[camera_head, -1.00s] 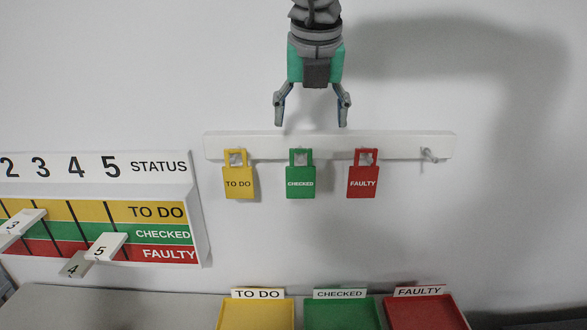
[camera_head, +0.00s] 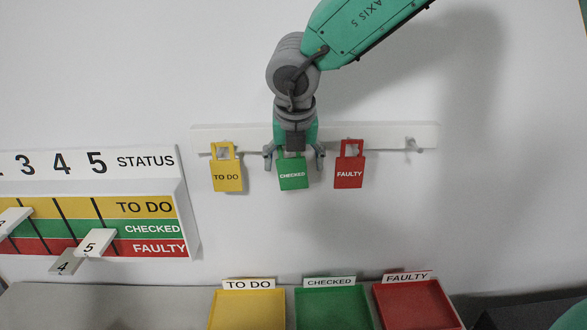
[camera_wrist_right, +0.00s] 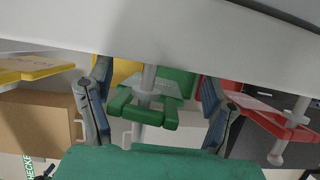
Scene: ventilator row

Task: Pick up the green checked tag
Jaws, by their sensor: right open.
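The green checked tag (camera_head: 293,175) hangs on the white rail between the yellow and red tags. Its upper part is hidden behind my right gripper (camera_head: 294,160) in the head view. My right gripper points down, its two fingers apart, one on each side of the tag. In the right wrist view the open fingers (camera_wrist_right: 155,108) stand left and right of the green tag (camera_wrist_right: 143,113), with gaps on both sides. The tag's loop is around a grey peg there. My left gripper is not in view.
The yellow TO DO tag (camera_head: 227,176) and red FAULTY tag (camera_head: 349,173) hang close on either side. The white rail (camera_head: 380,133) has an empty hook (camera_head: 414,144) at right. Yellow (camera_head: 247,310), green (camera_head: 332,308) and red (camera_head: 418,304) trays stand below. A status board (camera_head: 150,162) is at left.

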